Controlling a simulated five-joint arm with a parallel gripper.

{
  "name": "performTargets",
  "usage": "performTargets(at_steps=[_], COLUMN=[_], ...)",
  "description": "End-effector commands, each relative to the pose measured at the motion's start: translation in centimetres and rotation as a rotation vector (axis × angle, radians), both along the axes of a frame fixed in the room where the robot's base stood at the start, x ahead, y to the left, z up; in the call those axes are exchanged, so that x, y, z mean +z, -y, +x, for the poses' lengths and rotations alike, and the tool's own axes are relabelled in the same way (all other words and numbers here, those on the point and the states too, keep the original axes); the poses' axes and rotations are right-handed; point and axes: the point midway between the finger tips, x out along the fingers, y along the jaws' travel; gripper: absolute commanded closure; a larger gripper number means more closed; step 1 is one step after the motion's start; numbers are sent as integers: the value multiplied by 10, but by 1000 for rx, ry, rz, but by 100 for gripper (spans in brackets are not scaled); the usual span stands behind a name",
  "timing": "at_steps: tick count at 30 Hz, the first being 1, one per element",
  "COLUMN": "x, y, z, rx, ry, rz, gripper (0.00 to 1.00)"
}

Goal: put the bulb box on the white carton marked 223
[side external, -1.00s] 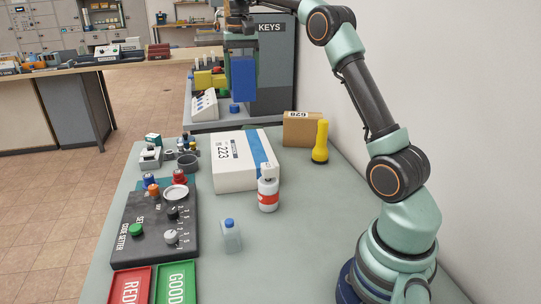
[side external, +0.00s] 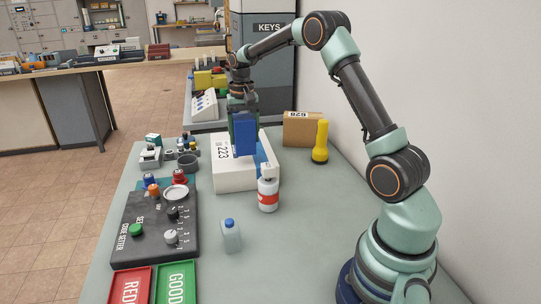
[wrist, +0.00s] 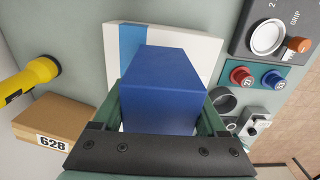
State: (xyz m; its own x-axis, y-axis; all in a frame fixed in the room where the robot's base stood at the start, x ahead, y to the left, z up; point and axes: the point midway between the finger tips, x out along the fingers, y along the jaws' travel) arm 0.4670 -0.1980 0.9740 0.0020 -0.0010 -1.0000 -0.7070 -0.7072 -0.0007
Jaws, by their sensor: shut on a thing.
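The bulb box is a blue block (side external: 245,134) held upright in my gripper (side external: 243,106). The wrist view shows the blue box (wrist: 165,85) between the two green fingers, which are shut on it. The white carton marked 223 (side external: 233,178) lies flat on the table, with a blue stripe across its top. In the side view the box is in front of part of the carton's top. In the wrist view the carton (wrist: 190,40) shows behind and beside the box. I cannot tell whether the box's underside touches the carton.
A white bottle with a red band (side external: 268,194) stands close by the carton's near right corner. A yellow flashlight (side external: 320,142) and a brown carton marked 628 (side external: 297,128) stand to the right. A black control panel (side external: 155,228) lies to the left. A small clear bottle (side external: 230,236) stands in front.

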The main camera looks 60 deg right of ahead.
Motion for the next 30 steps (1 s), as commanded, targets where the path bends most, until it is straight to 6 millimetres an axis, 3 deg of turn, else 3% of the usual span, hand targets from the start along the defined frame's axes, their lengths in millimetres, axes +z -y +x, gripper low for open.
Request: performTargets(at_steps=[7,20,21,22,30], x=[-32,-37,-37,-37,-36], y=[0,0,0,0,0], z=[0,0,0,0,0], rx=[0,0,0,0,0], ry=[-2,-2,-2,-2,-1], rz=[1,1,1,1,1], gripper=[84,84,14,2,0])
